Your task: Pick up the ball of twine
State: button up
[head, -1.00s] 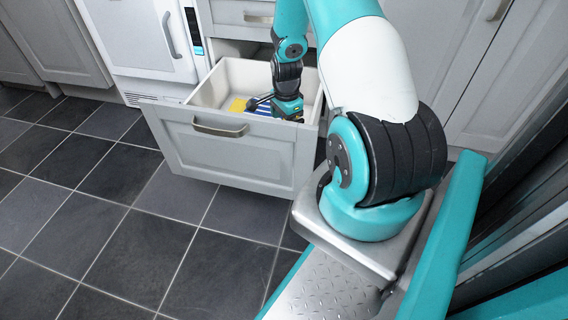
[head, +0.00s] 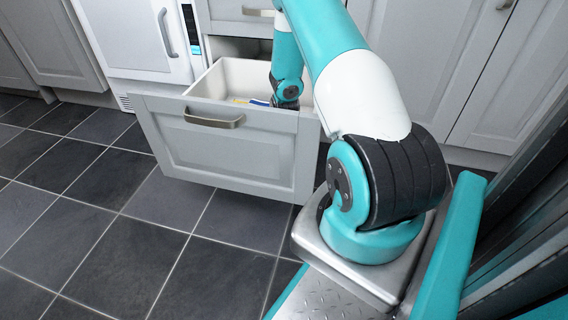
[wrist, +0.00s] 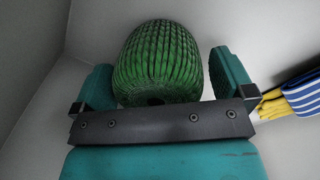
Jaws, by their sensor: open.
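The ball of twine (wrist: 158,62) is green with ridged, wound strands and shows in the wrist view. It sits between the two teal fingers of my gripper (wrist: 160,80). The fingers are open, with a small gap to the ball on the right and little or no visible gap on the left. The ball's lower end is partly hidden behind the dark gripper bar. In the head view my arm reaches down into the open drawer (head: 215,152), and its front panel hides the gripper and the ball.
Pale drawer walls stand close around my gripper. A blue-and-white striped item (wrist: 303,94) with yellow parts (wrist: 275,106) lies to the right in the wrist view. A white appliance (head: 135,45) stands left of the drawer. The tiled floor (head: 110,220) in front is clear.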

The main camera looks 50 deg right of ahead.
jog(key=shift+f, duration=0.75)
jog(key=shift+r, duration=0.15)
jog(key=c, duration=0.9)
